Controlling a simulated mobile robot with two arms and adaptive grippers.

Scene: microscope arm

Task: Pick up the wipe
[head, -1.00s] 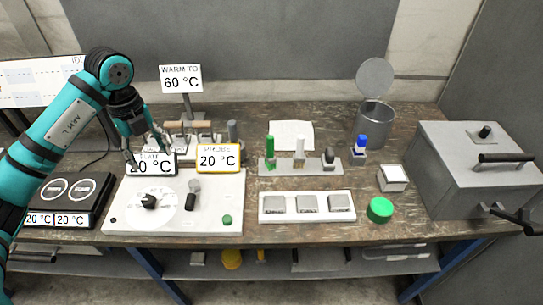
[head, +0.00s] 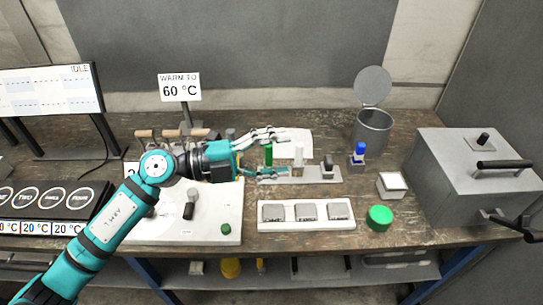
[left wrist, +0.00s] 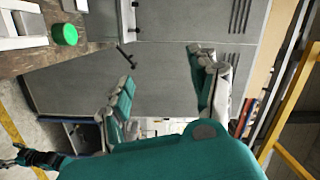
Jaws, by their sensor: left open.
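The wipe looks to be the flat white sheet (head: 297,145) lying at the back middle of the bench in the head view, behind the small rack. My left gripper (head: 283,153) reaches in from the left with its fingers spread and pointing right. In the picture, its upper finger crosses the sheet's left part and its lower finger crosses the rack. I cannot tell its height above them. The left wrist view shows the open, empty fingers (left wrist: 165,88), but not the sheet. A small teal and dark part at that view's lower left looks like my right gripper (left wrist: 25,156).
The grey rack (head: 310,175) holds a green, a white and a dark item in front of the sheet. A blue-topped bottle (head: 359,152) and an open-lidded metal bin (head: 373,130) stand to the right. A white tray (head: 306,226) and green lid (head: 379,217) are nearer.

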